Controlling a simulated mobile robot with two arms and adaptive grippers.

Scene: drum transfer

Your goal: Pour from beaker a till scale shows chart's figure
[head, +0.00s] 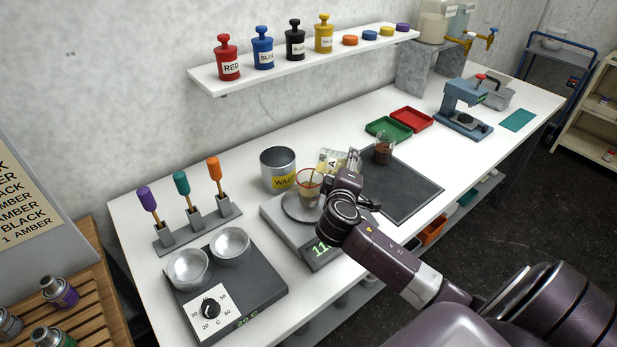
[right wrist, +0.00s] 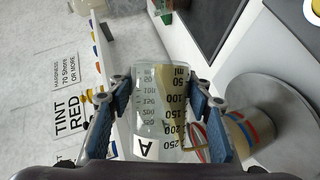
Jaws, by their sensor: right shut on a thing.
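Beaker A (right wrist: 150,110), clear with printed graduations and an A label, is tilted well over and holds pale yellowish liquid along one side. My right gripper (right wrist: 160,115) is shut on it, one finger on each side. In the head view, the gripper (head: 349,165) and beaker A (head: 329,158) are just above and beside a cup (head: 309,190) with a red rim. The cup stands on the round pan of the scale (head: 279,222) and has brownish contents. The scale display (head: 322,250) is partly hidden by my arm; it starts with 11. My left gripper is out of view.
A beaker of dark brown liquid (head: 384,150) stands on a dark mat (head: 410,190). A waste can (head: 278,168) stands behind the scale, a hot plate (head: 250,290) at front left. A chart (head: 25,200) with BLACK and AMBER lines is cut off at left.

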